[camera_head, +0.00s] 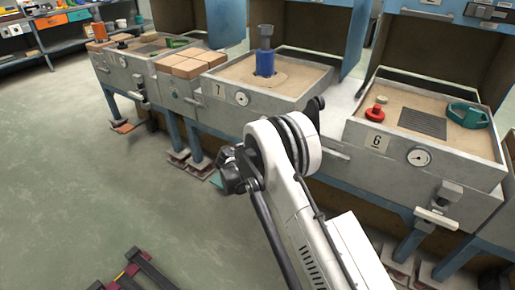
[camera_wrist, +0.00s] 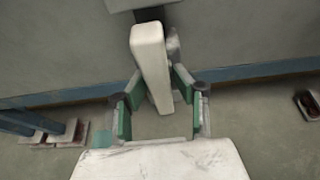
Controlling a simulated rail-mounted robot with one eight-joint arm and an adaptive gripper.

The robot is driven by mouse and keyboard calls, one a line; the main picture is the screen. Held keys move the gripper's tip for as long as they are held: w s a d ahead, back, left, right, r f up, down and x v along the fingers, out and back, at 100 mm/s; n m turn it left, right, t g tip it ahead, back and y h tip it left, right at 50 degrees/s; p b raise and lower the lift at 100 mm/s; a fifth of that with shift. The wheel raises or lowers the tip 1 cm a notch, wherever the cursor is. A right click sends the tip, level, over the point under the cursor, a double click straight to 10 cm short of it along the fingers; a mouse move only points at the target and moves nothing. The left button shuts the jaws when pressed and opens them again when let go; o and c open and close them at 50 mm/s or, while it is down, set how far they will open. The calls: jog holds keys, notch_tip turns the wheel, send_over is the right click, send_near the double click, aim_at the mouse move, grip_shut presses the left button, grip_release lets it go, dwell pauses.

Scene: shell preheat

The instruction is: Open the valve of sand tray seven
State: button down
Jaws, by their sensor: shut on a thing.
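Sand tray seven (camera_head: 280,105) is a grey box of sand with a "7" plate and a round gauge (camera_head: 241,99) on its front. Its valve is hidden behind my arm in the head view. In the wrist view, a pale bar-shaped valve handle (camera_wrist: 150,58) runs down from a grey fitting on the tray's front, tilted slightly. My gripper (camera_wrist: 157,98) has its green-padded fingers on either side of the handle's lower part and is shut on it.
A blue item with a dark top (camera_head: 265,62) stands on tray seven's sand. Tray six (camera_head: 400,140), with its own handle (camera_head: 437,218), is on the right. Tan blocks (camera_head: 190,62) lie on the left. Blue legs and pedals (camera_head: 192,160) stand below; the floor (camera_head: 90,170) at left is open.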

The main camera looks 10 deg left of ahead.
jog(key=c, duration=1.6)
grip_release()
jog(key=shift+o, duration=0.2)
jog(key=v, duration=1.2)
